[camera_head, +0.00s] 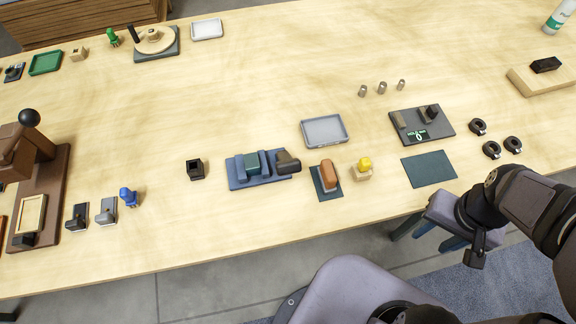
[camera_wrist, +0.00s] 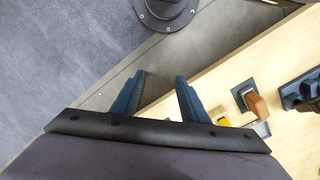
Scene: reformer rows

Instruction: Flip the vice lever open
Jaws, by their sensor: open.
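The blue vice (camera_head: 240,178) stands on the table near its front edge, with a grey-green block (camera_head: 252,163) between its jaws. A dark brown part, apparently its lever (camera_head: 288,162), sits at its right end; I cannot clearly tell its angle. In the wrist view only part of the vice (camera_wrist: 292,95) shows, at the right edge. My gripper (camera_head: 430,235) is open and empty, beyond the table's front edge, well to the right of the vice. Its two dark blue fingers (camera_wrist: 160,85) are apart in the wrist view, with floor and table edge behind them.
Right of the vice stand a brown block (camera_head: 329,174) on a dark plate and a yellow-topped wooden block (camera_head: 364,166). A grey tray (camera_head: 325,130) lies behind them. A black holder (camera_head: 195,169) stands left of the vice. A green mat (camera_head: 429,169) lies nearest my gripper.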

